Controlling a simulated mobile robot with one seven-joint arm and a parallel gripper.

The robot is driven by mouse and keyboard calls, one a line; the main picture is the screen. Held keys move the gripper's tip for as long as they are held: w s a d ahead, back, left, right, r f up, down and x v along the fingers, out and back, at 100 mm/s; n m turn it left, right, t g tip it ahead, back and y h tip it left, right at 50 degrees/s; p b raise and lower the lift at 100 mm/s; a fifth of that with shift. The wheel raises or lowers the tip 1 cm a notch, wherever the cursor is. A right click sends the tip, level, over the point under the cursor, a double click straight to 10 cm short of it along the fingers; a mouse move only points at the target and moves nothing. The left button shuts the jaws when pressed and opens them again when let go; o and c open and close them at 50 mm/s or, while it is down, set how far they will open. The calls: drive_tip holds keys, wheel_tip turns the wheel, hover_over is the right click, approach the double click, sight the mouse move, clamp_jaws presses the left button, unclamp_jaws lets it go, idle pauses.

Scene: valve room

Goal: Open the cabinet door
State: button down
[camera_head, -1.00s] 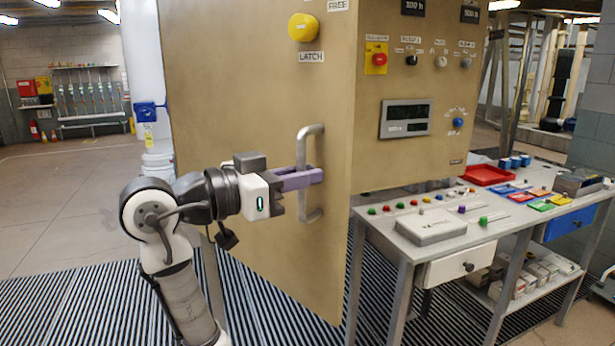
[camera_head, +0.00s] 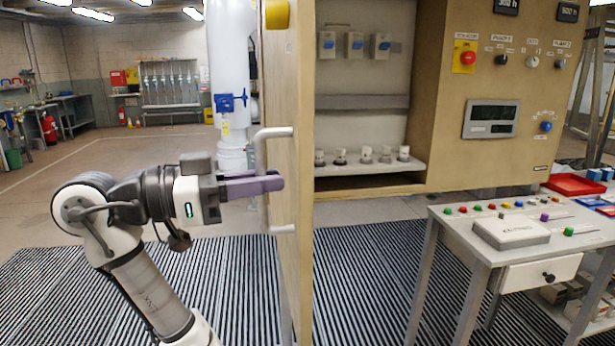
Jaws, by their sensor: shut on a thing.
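The tan cabinet door (camera_head: 299,200) stands swung out from the cabinet, seen nearly edge-on. Its silver bar handle (camera_head: 277,131) is on the door's left face. My gripper (camera_head: 262,187) has its purple fingers shut on the handle, at about mid-height of the bar. The fingers hide part of the handle. The cabinet (camera_head: 430,110) is open to the right of the door. Its inside shows three grey switch boxes (camera_head: 354,46) and a lower shelf (camera_head: 372,169) with several small white-topped knobs.
A grey bench (camera_head: 472,240) with coloured buttons stands at the right, with a red tray (camera_head: 573,185) behind it. A white column with a blue valve (camera_head: 231,102) rises behind the handle. The striped floor grating (camera_head: 240,270) around the door is clear.

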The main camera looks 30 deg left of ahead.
drive_tip(key=shift+s+a+r, duration=0.1)
drive_tip(key=shift+s+a, duration=0.5)
drive_tip(key=shift+a, duration=0.2)
drive_tip(key=shift+s+a, duration=0.55)
drive_tip(key=shift+a, duration=0.25)
drive_tip(key=c, duration=1.5)
unclamp_jaws()
drive_tip(key=shift+w, duration=0.1)
drive_tip(key=shift+c, duration=0.2)
drive_tip(key=b+v, duration=0.3)
drive_tip(key=v, duration=1.1)
drive_tip(key=shift+b, duration=0.4)
drive_tip(key=shift+w, duration=0.2)
